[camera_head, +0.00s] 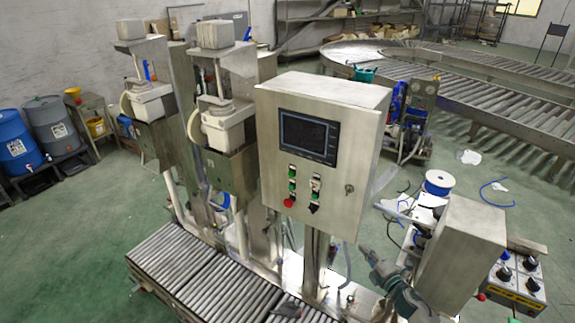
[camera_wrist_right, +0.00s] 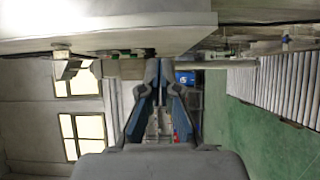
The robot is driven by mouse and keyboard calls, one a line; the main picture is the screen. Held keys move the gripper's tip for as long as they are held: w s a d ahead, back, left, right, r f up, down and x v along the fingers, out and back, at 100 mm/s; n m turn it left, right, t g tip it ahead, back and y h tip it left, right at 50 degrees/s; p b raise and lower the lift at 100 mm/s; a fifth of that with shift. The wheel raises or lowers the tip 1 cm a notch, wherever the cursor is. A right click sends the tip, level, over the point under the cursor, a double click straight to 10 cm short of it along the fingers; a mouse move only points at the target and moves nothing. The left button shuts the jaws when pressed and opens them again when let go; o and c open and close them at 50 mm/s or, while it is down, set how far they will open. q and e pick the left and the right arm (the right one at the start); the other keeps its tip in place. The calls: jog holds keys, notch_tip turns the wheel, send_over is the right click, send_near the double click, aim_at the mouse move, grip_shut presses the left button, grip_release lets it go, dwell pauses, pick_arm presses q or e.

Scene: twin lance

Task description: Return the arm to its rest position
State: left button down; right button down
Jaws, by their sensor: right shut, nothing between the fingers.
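My right arm (camera_head: 405,300) comes in at the bottom right of the head view. Its gripper (camera_head: 366,252) is just right of the post under the control box, pointing up and to the left. In the right wrist view the gripper's two fingers (camera_wrist_right: 157,68) come together at their tips, with nothing held between them. I cannot tell from the head view whether the gripper touches the metal behind it. My left gripper is in neither view.
A steel control box (camera_head: 360,170) with a dark screen stands in the middle, close to my right gripper. A metal box (camera_head: 465,245) stands right of my arm. A roller conveyor (camera_head: 185,275) lies at lower left.

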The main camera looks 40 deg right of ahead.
jog(key=s+a+f+m+g+h, duration=0.1)
jog(key=s+a+f+m+g, duration=0.25)
jog(key=a+f+m, duration=0.4)
jog(key=s+a+f+m+g, duration=0.3)
jog(key=a+f+m+g, duration=0.15)
jog(key=a+f, duration=0.65)
jog(key=s+a+f+m+g+y, duration=0.1)
jog(key=s+a+g+y, duration=0.2)
jog(key=a, duration=0.8)
jog(key=s+a+f+m+g+y, duration=0.1)
jog(key=s+a+g+y, duration=0.3)
jog(key=a, duration=0.6)
jog(key=s+d+f+h+b, duration=0.1)
jog(key=s+f+h+b, duration=0.15)
jog(key=f, duration=2.35)
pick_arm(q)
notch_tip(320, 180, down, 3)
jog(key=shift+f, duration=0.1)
pick_arm(e)
jog(key=s+d+f+g, duration=0.1)
jog(key=s+d+f, duration=0.2)
jog(key=s+f, duration=1.5)
jog(key=shift+s+d+n+g, duration=0.15)
jog(key=shift+s+n+g, duration=0.1)
jog(key=shift+n+g, duration=0.05)
